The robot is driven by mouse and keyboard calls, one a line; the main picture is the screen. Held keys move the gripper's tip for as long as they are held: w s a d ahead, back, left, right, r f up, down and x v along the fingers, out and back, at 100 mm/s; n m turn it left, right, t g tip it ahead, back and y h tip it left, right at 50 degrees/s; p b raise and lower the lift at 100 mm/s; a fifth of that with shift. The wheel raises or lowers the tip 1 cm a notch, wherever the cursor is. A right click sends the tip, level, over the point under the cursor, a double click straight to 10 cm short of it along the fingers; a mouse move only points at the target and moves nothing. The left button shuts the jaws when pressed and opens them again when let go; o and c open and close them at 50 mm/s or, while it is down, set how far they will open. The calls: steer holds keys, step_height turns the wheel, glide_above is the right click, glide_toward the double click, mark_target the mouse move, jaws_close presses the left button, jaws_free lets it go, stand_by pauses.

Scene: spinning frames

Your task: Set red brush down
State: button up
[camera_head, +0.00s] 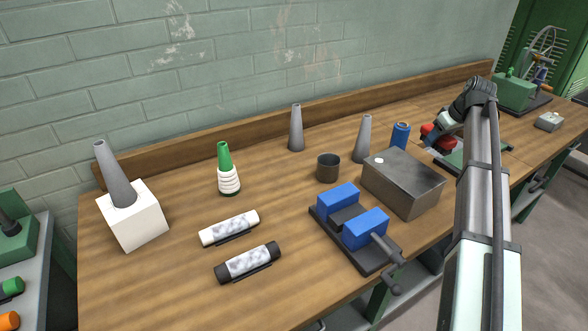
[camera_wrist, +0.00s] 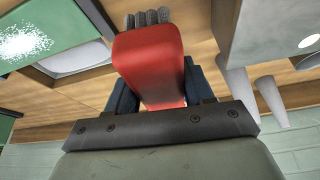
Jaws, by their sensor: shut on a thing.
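The red brush (camera_wrist: 150,62) fills the middle of the wrist view, with grey bristles at its far end. It also shows as a small red shape in the head view (camera_head: 437,137). My gripper (camera_wrist: 155,80) is shut on it, with a dark blue finger on each side. In the head view my gripper (camera_head: 440,130) is over the far right part of the wooden workbench (camera_head: 165,275), beyond the metal box. Part of the brush is hidden by the gripper, and its height above the bench cannot be told.
A green-edged plate (camera_head: 482,160) lies under and right of my gripper. A blue can (camera_head: 400,135) and a grey metal box (camera_head: 403,185) stand to its left. A vise with blue jaws (camera_head: 365,228), grey cones and a dark cup (camera_head: 328,168) are farther left. A green machine (camera_head: 515,92) stands behind right.

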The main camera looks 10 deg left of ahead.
steer(key=r, duration=1)
steer(key=shift+a+r, duration=0.1)
steer(key=shift+a, duration=0.25)
steer(key=a, duration=1.5)
steer(key=n, duration=0.1)
glide_above(269, 173)
steer(key=s+d, duration=0.1)
step_height(269, 173, down, 10)
steer(key=f, duration=0.1)
steer(key=shift+s+f, duration=0.1)
steer(key=shift+f, duration=5.1)
steer(key=shift+f, duration=0.15)
steer(key=o, duration=1.1)
steer(key=shift+c, duration=0.2)
